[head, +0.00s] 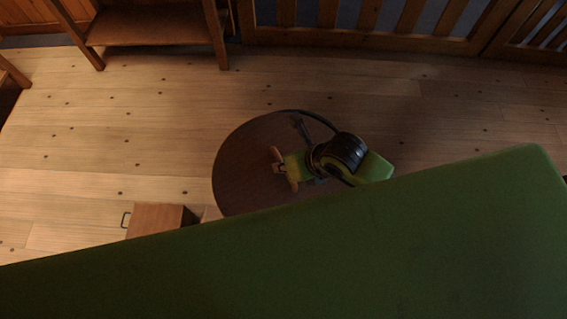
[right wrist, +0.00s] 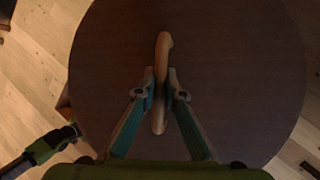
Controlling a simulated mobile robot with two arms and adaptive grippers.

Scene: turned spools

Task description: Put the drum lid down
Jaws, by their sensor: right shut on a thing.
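The drum lid (head: 240,170) is a large round dark-brown disc with a pale wooden bar handle (head: 293,184) standing on it. My right gripper (head: 283,168) is shut on this handle. In the right wrist view the lid (right wrist: 225,60) fills the middle, and the two teal-sided fingers (right wrist: 162,92) pinch the handle (right wrist: 162,48) from both sides. The lid's lower edge in the head view is hidden by a green part of mine. What lies under the lid, and its height above the floor, I cannot tell. My left gripper does not clearly show.
A brown wooden box (head: 155,220) with a metal handle stands left of the lid, partly hidden. A wooden shelf unit (head: 150,28) stands at the back left. A slatted wooden railing (head: 360,42) runs along the back. The plank floor (head: 120,120) between is clear.

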